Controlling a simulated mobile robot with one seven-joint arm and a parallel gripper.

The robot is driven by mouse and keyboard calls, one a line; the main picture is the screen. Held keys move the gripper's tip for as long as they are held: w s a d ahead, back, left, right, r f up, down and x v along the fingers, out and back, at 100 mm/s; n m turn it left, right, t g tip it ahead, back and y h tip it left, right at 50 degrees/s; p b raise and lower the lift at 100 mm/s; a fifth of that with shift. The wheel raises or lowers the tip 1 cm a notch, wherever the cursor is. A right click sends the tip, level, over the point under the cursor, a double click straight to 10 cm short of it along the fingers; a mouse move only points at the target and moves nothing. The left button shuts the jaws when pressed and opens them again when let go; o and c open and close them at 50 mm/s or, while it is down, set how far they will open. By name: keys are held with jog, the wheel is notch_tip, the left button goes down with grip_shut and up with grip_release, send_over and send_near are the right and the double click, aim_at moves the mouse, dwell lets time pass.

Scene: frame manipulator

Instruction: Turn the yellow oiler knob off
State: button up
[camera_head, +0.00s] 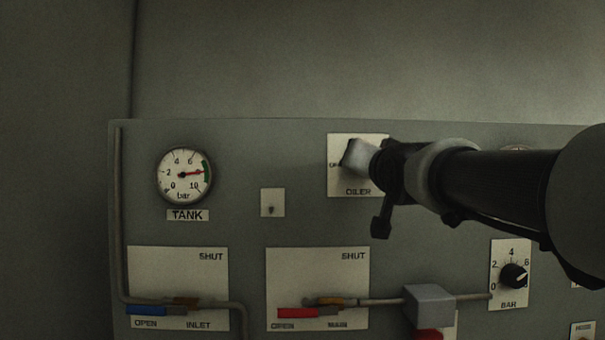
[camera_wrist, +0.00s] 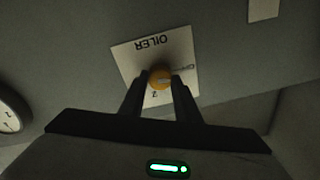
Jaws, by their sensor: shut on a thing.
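The yellow oiler knob (camera_wrist: 160,78) sits on a pale plate marked OILER (camera_wrist: 125,62) on the grey panel. In the wrist view my gripper (camera_wrist: 160,84) has one finger on each side of the knob and is shut on it. Where the knob points cannot be told clearly. In the head view my gripper (camera_head: 360,155) is in front of the OILER plate (camera_head: 342,184) and hides the knob.
A TANK gauge (camera_head: 184,176) is at the panel's left. Below are a blue-handled INLET valve (camera_head: 146,310) and a red-handled MAIN valve (camera_head: 296,313). A black BAR knob (camera_head: 514,276) and a grey box (camera_head: 430,304) are at lower right. Pipes run along the panel.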

jog(key=shift+n, duration=1.1)
jog(key=shift+r, duration=0.1)
jog(key=o, duration=1)
jog(key=shift+o, duration=0.2)
jog(key=s+f, duration=0.1)
jog(key=s, duration=1.6)
jog(key=shift+s+d, duration=0.2)
jog(key=shift+d, duration=0.1)
